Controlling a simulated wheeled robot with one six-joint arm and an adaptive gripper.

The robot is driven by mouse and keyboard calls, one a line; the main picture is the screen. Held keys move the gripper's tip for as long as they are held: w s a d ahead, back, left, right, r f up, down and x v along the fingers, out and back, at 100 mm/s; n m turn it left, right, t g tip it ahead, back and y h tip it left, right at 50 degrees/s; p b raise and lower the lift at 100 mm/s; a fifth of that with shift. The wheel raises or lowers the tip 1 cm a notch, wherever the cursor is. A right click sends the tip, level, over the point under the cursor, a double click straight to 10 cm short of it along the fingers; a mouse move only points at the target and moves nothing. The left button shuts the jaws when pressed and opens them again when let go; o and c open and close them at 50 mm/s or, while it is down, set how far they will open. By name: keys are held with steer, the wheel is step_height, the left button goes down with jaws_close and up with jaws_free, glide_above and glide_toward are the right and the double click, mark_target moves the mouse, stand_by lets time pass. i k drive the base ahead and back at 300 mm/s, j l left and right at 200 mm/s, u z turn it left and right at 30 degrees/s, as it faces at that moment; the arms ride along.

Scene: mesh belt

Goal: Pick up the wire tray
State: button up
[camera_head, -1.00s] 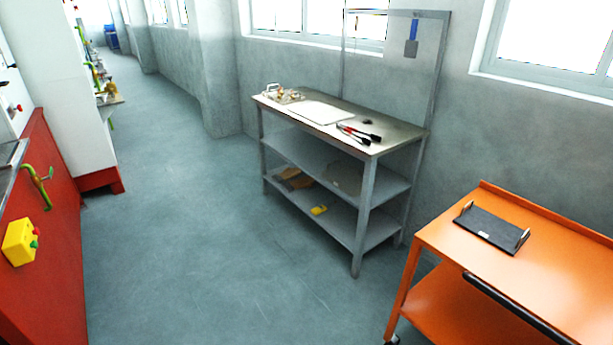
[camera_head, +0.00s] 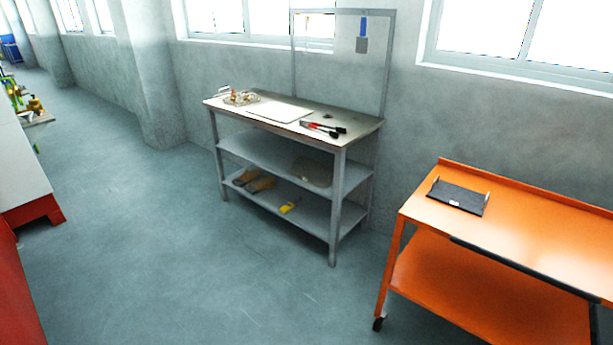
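A small, light tray-like thing (camera_head: 239,97) with brownish pieces on it lies on the left end of the metal workbench's top. It looks like the wire tray, but it is too small in the picture to be sure. A flat black tray (camera_head: 457,197) with upright end handles lies on the orange cart at the right. My gripper is not in view.
The metal workbench (camera_head: 353,126) stands against the wall, with a white board (camera_head: 280,111) and red-and-black tongs (camera_head: 322,129) on top. Its lower shelves hold gloves and a yellow item. The orange cart (camera_head: 540,215) stands at right. Open floor (camera_head: 170,240) lies in front.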

mark_target(305, 179)
steer(key=i+u, duration=0.15)
steer(key=i, duration=0.45)
steer(key=i+j+u, duration=0.1)
steer(key=i+u, duration=0.2)
steer(key=i, duration=0.35)
steer(key=i+u, duration=0.3)
steer(key=i, duration=0.4)
steer(key=i+l+u, duration=0.3)
steer(key=i, duration=0.35)
steer(key=i+z, duration=0.25)
steer(key=i, duration=0.3)
steer(key=i+j+z, duration=0.25)
steer(key=i, duration=0.35)
steer(key=i+j+z, duration=0.25)
steer(key=i, duration=0.3)
steer(key=i+z, duration=0.3)
steer(key=z, duration=0.15)
steer(key=i+z, duration=0.4)
steer(key=i+j+z, duration=0.2)
steer(key=z, duration=0.25)
steer(key=i, duration=0.15)
steer(key=j+u, duration=0.05)
